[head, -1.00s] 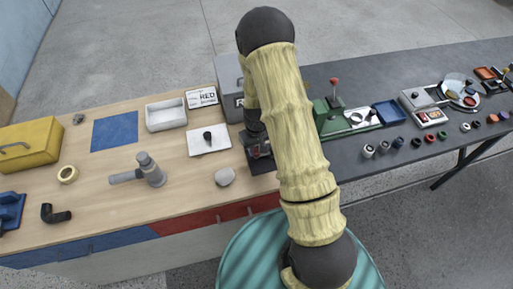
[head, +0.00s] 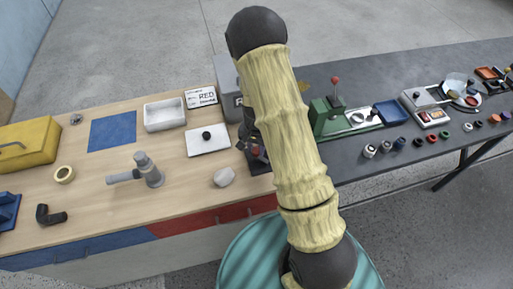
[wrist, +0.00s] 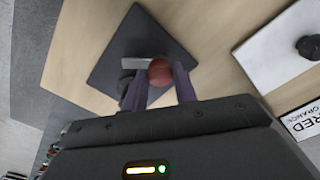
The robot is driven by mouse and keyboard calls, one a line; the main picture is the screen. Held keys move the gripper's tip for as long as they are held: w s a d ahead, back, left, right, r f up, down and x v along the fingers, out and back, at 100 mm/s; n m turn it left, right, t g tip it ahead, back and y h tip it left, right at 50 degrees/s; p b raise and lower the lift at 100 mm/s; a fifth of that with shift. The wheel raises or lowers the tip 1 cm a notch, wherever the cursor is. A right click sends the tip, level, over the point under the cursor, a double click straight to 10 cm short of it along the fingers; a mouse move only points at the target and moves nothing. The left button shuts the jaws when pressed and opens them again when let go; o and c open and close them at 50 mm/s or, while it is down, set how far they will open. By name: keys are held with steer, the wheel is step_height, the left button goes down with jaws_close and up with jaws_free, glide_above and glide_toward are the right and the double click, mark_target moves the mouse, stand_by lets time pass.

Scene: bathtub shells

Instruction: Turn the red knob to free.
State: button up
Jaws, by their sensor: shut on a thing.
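The red knob (wrist: 160,72) is a round red ball on a dark square plate (wrist: 118,62) in the wrist view. A light grey strip lies beside it on the plate, and a dark round part sits at its lower left. My gripper (wrist: 160,80) has one dark finger on each side of the knob and is shut on it. In the head view the red knob (head: 256,151) shows small beside my arm. My wrist hides much of the dark plate there. I cannot read any marking for the knob's position.
A white plate with a black knob (head: 207,136) lies left of my gripper. A lettered card (head: 201,97) and a grey box (head: 228,75) stand behind. A grey tap (head: 149,170) and a pale lump (head: 224,177) are nearer the front left. A green lever device (head: 325,118) stands to the right.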

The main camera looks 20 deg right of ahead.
mark_target(256, 150)
steer(key=m, duration=0.4)
steer(key=shift+r+m, duration=0.1)
steer(key=shift+m, duration=0.2)
steer(key=shift+m+p, duration=0.5)
steer(key=shift+m, duration=1.2)
steer(key=o, duration=1)
steer(key=shift+w+r, duration=0.1)
steer(key=shift+r, duration=0.35)
step_height(256, 150, up, 16)
steer(key=shift+r+b, duration=0.2)
steer(key=shift+b, duration=0.6)
